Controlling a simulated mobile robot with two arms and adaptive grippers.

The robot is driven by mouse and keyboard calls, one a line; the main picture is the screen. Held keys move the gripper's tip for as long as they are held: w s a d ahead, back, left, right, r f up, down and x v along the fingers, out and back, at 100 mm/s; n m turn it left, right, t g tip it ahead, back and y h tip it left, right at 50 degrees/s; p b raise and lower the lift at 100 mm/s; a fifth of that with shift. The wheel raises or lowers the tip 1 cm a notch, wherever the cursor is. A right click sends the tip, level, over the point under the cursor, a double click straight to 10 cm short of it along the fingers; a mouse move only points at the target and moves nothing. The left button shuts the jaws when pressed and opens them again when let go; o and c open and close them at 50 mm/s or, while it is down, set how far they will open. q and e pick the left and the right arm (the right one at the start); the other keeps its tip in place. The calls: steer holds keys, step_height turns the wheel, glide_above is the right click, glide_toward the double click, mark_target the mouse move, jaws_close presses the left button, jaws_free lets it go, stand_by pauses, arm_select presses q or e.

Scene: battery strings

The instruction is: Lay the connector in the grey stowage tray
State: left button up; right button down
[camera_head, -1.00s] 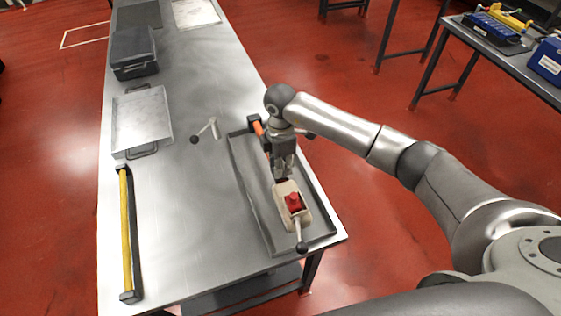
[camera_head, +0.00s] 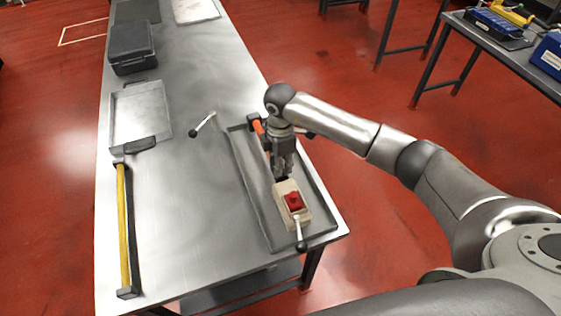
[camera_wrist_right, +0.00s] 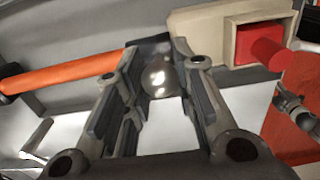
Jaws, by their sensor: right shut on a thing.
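The connector (camera_head: 289,188) is a beige block with a red part on top and a lever with a dark ball end at its near side. My right gripper (camera_head: 282,175) is shut at its far end. In the right wrist view the beige connector (camera_wrist_right: 205,35) shows at upper right, beyond the fingertips (camera_wrist_right: 158,60). It appears over the long grey tray (camera_head: 250,192) at the table's right edge; I cannot tell whether it touches the tray floor. My left gripper is not in view.
An orange-handled tool (camera_head: 257,127) is at the tray's far end. Left of it are a small lever (camera_head: 203,123), a metal tray with handles (camera_head: 140,112), a dark case (camera_head: 131,45) and a yellow bar (camera_head: 124,230). The table middle (camera_head: 190,200) is clear.

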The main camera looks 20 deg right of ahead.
steer(key=shift+f, duration=0.3)
steer(key=c, duration=1.1)
jaws_free()
steer(key=shift+s+f, duration=0.1)
step_height(320, 180, up, 12)
steer(key=shift+r, duration=0.15)
